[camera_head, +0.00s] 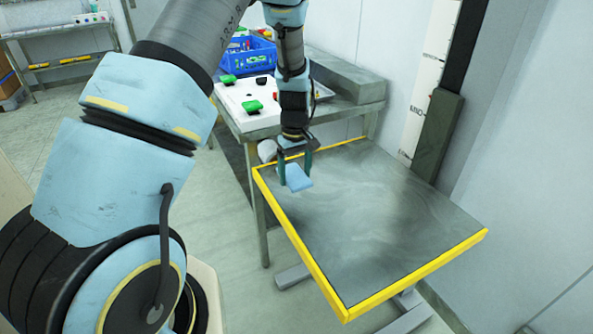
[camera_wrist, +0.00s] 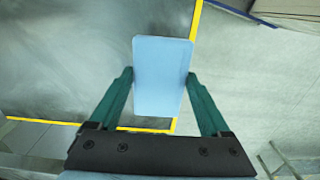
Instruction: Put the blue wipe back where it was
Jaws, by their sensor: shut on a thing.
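The blue wipe (camera_head: 299,178) is a flat light-blue rectangle with rounded corners. My gripper (camera_head: 295,170) is shut on it and holds it over the left back corner of the yellow-edged grey platform (camera_head: 385,215). In the wrist view the wipe (camera_wrist: 162,75) sits between the two green fingers of my gripper (camera_wrist: 160,82), which grip its side edges. Whether it touches the platform below is hard to tell; it looks raised above it.
Behind the platform stands a metal bench with a white panel (camera_head: 236,100) bearing green and black pieces, a blue crate (camera_head: 250,58) and a grey block (camera_head: 340,72). A column with a scale (camera_head: 433,75) rises at the platform's back. Most of the platform is bare.

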